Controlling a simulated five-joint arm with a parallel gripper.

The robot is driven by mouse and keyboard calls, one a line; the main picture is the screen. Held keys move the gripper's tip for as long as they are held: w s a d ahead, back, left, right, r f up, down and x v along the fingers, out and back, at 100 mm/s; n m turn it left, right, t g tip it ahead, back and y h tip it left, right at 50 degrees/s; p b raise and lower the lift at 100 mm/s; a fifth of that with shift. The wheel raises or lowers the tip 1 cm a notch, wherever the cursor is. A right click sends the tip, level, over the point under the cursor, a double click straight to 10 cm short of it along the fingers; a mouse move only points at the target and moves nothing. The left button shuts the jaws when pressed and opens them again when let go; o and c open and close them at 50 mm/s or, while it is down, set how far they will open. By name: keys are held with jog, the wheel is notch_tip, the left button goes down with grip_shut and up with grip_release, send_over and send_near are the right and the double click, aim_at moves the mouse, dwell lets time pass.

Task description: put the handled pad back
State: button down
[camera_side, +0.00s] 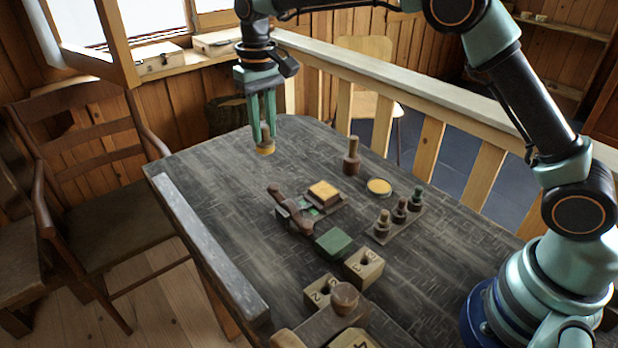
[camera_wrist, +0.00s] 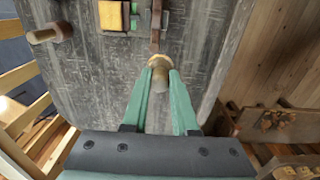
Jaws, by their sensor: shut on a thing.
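My gripper (camera_side: 265,137) is shut on the handled pad (camera_side: 265,150), a small round piece with a wooden handle and a yellowish underside. It is held upright over the far left part of the dark table, seemingly a little above it. In the wrist view the pad (camera_wrist: 159,62) shows between the green fingertips (camera_wrist: 161,74), with its underside hidden. A round shallow dish with a yellow inside (camera_side: 379,187) stands to the right on the table. A square yellow-topped block (camera_side: 323,190) sits on a flat base in the middle.
A brown upright peg piece (camera_side: 352,158) stands near the back edge. A rack with several small spools (camera_side: 400,212), a dark long-handled piece (camera_side: 287,207), a green block (camera_side: 333,243) and numbered wooden blocks (camera_side: 364,267) fill the middle and front. A grey strip (camera_side: 205,245) lies along the left edge.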

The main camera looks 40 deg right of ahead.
jog(key=s+a+r, duration=0.1)
jog(key=a+r, duration=0.2)
jog(key=a, duration=0.5)
jog(key=f, duration=1.9)
jog(key=shift+s+a+f, duration=0.1)
jog(key=shift+s+f, duration=0.05)
jog(key=shift+s, duration=0.05)
jog(key=shift+f, duration=0.1)
jog(key=c, duration=0.7)
grip_release()
